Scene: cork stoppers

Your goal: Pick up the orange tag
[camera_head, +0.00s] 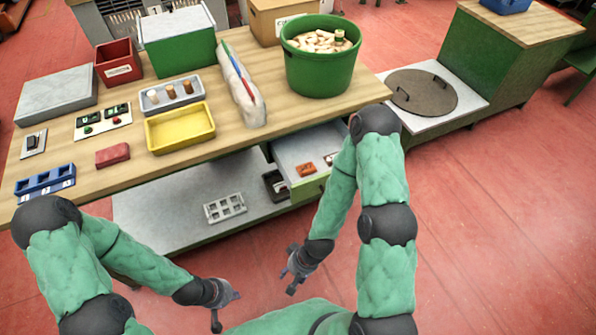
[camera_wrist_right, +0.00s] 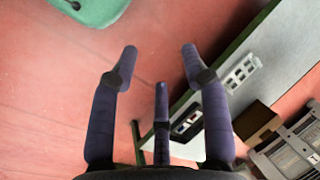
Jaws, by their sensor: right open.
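A small orange tag (camera_head: 305,169) lies in the open drawer (camera_head: 290,150) under the workbench's front edge. My right gripper (camera_head: 293,270) is in front of and below the drawer, apart from the tag. In the right wrist view my right gripper (camera_wrist_right: 159,55) has its fingers spread with nothing between them; I cannot make out the tag there. My left gripper (camera_head: 228,308) hangs low in front of the bench, its fingers apart and empty.
The wooden bench (camera_head: 255,115) carries a yellow tray (camera_head: 180,128), a green bucket of corks (camera_head: 320,75), a red block (camera_head: 113,156) and a blue holder (camera_head: 45,181). A lower shelf (camera_head: 160,225) holds a grey grid rack (camera_head: 225,208). Red floor in front is clear.

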